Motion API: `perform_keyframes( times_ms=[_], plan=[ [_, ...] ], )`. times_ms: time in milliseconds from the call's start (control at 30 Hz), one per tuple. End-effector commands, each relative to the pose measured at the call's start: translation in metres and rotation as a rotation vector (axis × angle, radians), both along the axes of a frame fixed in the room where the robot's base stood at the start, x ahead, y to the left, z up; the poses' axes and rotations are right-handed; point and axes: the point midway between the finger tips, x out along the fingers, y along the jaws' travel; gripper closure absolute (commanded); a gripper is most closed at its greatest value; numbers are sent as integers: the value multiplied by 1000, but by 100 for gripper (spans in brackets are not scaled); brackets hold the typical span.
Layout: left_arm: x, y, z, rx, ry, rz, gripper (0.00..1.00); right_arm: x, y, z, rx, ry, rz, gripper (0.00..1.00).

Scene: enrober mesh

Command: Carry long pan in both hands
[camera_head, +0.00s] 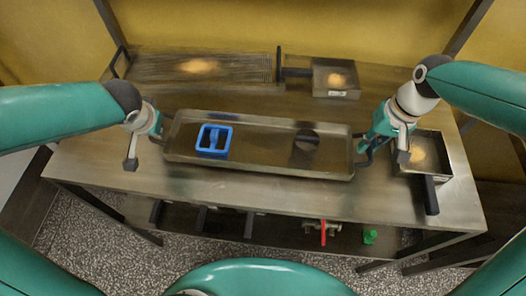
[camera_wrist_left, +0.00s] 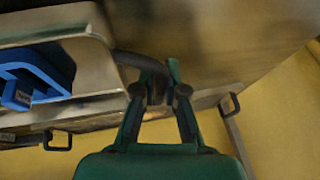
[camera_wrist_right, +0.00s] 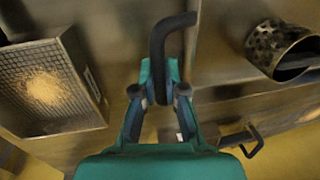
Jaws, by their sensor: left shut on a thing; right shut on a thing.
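The long pan (camera_head: 260,168) is a shallow metal tray in the middle of the head view, over the steel table. It holds a blue square frame-like piece (camera_head: 214,140) at its left and a dark round thing (camera_head: 306,138) at its right. My left gripper (camera_head: 157,134) is shut on the pan's left handle; the left wrist view shows the dark handle between the fingers (camera_wrist_left: 159,78). My right gripper (camera_head: 366,147) is shut on the right handle, a dark bent bar (camera_wrist_right: 160,50) in the right wrist view. The pan looks about level; a gap beneath it is hard to judge.
A long mesh tray (camera_head: 200,69) lies at the back left. A small square pan (camera_head: 335,78) with a handle is at the back right. Another square pan (camera_head: 425,150) stands right of my right gripper. A lower shelf (camera_head: 275,232) holds a red-handled valve (camera_head: 323,228) and a green item (camera_head: 370,237).

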Motion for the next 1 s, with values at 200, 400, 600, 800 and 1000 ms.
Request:
perform_keyframes(
  times_ms=[200, 400, 600, 800, 1000],
  plan=[
    [1, 0, -17, 0, -3, -1, 100, 0, 0, -17, 1, -1, 0, 100],
    [0, 0, -14, -1, 0, 0, 64, 0, 0, -13, 0, 0, 0, 64],
    [0, 0, -14, 0, 0, -1, 64, 0, 0, -13, 0, 0, -1, 64],
    [-2, -2, -6, 0, -2, 1, 64, 0, 0, -13, 0, 0, 0, 64],
    [-13, -8, 22, 0, -7, -1, 64, 0, 0, -13, 0, 0, -1, 64]
  ],
)
